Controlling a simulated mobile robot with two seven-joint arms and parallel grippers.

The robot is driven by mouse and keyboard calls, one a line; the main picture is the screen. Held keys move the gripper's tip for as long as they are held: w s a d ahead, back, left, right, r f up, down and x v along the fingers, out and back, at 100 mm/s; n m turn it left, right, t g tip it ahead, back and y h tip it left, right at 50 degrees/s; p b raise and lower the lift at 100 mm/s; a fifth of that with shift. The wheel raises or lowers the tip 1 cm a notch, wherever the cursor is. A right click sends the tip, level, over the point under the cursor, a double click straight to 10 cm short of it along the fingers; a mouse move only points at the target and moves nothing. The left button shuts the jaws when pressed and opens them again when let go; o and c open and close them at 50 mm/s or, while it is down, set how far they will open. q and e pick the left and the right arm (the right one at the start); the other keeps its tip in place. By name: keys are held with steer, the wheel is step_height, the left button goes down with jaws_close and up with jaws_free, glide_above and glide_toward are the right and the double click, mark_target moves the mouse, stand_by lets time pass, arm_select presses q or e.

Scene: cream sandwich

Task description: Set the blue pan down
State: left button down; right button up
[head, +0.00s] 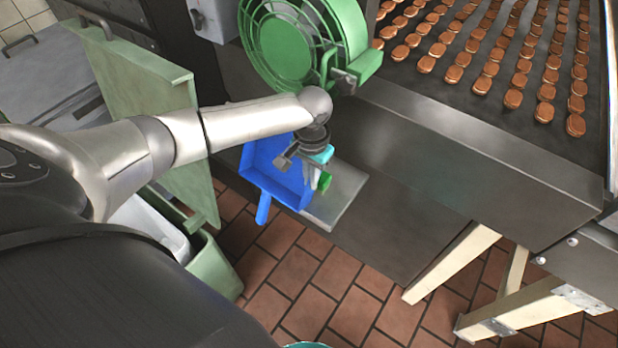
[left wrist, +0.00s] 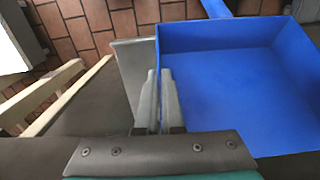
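The blue pan (head: 277,172) is a square, shallow pan with a handle toward the bottom of the head view. It fills the right half of the left wrist view (left wrist: 230,75). My left gripper (head: 313,178) is at its right side in the head view. In the left wrist view the gripper's fingers (left wrist: 160,90) are close together on both sides of the pan's left wall, holding it. The pan looks empty. Whether its underside touches anything is hidden. My right gripper is not in view.
A grey metal plate (head: 342,195) lies beside the pan, partly behind it. A conveyor (head: 450,95) with rows of brown biscuits is at upper right, beside a green fan-like wheel (head: 285,45). Green bins (head: 215,262) stand at left. Wooden legs (head: 450,262) stand on the tiled floor (head: 300,285).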

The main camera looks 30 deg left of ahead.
arm_select(q)
steer(key=shift+d, duration=0.1)
steer(key=shift+f, duration=0.15)
steer(key=c, duration=1)
jaws_free()
steer(key=shift+c, duration=0.2)
